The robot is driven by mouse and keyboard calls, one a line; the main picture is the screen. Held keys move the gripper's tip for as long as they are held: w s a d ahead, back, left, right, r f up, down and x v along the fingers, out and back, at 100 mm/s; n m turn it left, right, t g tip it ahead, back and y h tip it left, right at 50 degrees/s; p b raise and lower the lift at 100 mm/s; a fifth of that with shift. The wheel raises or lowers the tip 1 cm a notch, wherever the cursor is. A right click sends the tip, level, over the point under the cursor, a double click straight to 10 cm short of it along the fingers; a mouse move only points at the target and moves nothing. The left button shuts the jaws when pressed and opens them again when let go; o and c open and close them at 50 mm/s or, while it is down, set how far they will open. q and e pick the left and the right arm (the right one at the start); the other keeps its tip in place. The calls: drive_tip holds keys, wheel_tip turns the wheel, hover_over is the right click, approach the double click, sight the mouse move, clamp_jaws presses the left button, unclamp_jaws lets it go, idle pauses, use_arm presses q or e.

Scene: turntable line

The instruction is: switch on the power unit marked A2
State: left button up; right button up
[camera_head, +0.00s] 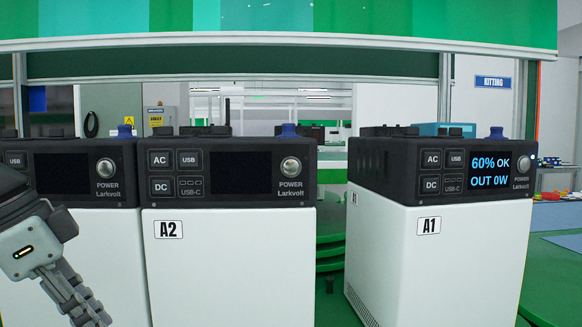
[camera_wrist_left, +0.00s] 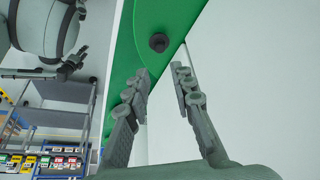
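The power unit marked A2 (camera_head: 230,260) stands upright in the middle of the head view, white below with a black control head. Its screen (camera_head: 241,173) is dark. Its round POWER button (camera_head: 291,166) is silver, at the right of the panel. My left gripper (camera_head: 90,316) is at the lower left, in front of the leftmost unit and left of A2, touching neither button. In the left wrist view my left gripper (camera_wrist_left: 161,73) has its two fingers apart with nothing between them. My right gripper is in neither view.
Unit A1 (camera_head: 437,255) stands right of A2, its screen lit with "60% OK OUT 0W". A third unit (camera_head: 100,260) stands left of A2, screen dark, any label hidden. Green surface (camera_head: 331,225) shows between A2 and A1. A green overhead panel (camera_head: 300,22) spans the top.

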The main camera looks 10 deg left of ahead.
use_arm(q)
clamp_jaws()
idle(1.1)
